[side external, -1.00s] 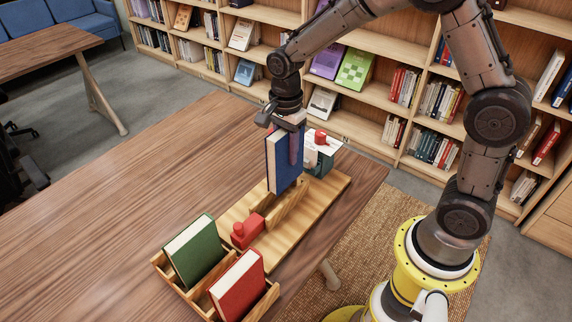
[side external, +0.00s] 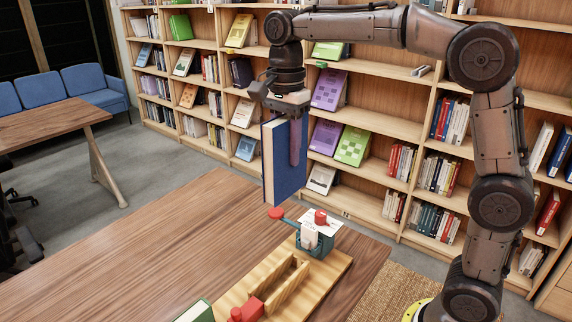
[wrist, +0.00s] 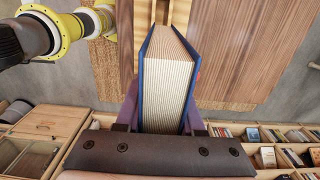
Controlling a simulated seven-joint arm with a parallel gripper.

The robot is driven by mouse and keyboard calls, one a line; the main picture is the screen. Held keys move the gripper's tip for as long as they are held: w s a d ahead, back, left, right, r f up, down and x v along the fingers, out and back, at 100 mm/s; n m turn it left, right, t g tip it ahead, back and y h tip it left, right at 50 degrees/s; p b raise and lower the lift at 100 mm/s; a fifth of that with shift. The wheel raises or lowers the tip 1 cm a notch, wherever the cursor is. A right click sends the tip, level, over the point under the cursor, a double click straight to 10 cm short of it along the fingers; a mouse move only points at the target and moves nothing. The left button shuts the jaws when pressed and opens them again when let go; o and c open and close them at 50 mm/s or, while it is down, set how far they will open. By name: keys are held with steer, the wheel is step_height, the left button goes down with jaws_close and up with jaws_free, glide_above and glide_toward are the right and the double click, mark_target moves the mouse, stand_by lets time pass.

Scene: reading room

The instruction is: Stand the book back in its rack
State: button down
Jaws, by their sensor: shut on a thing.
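A blue book (side external: 284,165) with cream pages hangs upright in my gripper (side external: 293,125), well above the table. In the wrist view the book (wrist: 168,85) sits between the two purple fingers of my gripper (wrist: 165,120), which are shut on its sides. Below it on the table is a light wooden board (side external: 325,273) with a slotted wooden holder (side external: 285,285).
A teal device (side external: 308,240) with red knobs and a white card stands at the board's far end. A red block (side external: 247,309) sits at its near end. Bookshelves (side external: 385,207) line the wall behind. The wooden table (side external: 180,245) is clear at the left.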

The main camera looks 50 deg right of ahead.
mark_target(285, 117)
step_height(285, 117, up, 5)
steer(key=shift+a+f, duration=0.15)
steer(key=shift+f, duration=0.05)
steer(key=s+a, duration=0.3)
steer(key=a, duration=1.1)
steer(key=s+a, duration=0.2)
steer(key=a, duration=1.2)
step_height(285, 117, down, 28)
steer(key=shift+r, duration=0.15)
steer(key=shift+s, duration=0.1)
steer(key=shift+f, duration=1.6)
